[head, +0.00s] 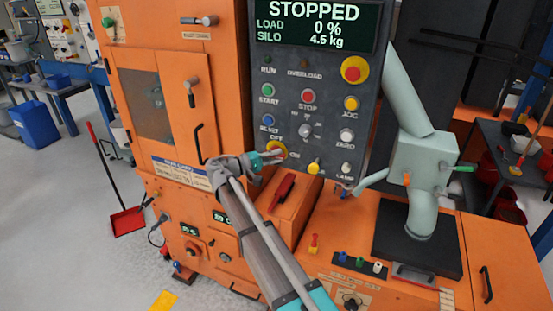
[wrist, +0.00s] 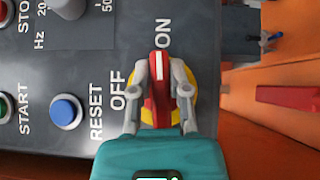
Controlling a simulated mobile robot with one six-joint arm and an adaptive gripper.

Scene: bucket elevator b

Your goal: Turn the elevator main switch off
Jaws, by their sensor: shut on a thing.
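The main switch is a red handle with a white stripe (wrist: 160,76) on a yellow round plate (wrist: 193,88), low on the dark control panel (head: 330,110). Its white stripe points toward the ON label (wrist: 163,32); the OFF label (wrist: 117,90) lies a quarter turn away. My gripper (wrist: 160,92) has its two grey fingers closed on either side of the handle. In the head view my gripper (head: 270,157) covers much of the switch. The display (head: 315,25) reads STOPPED, load 0 %, silo 4.5 kg.
A blue RESET button (wrist: 66,110) sits close to the switch. A red emergency button (head: 354,69) and several other buttons are higher on the panel. A red-handled lever (head: 282,190) lies below the panel. A pale green spout (head: 420,160) stands to the right.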

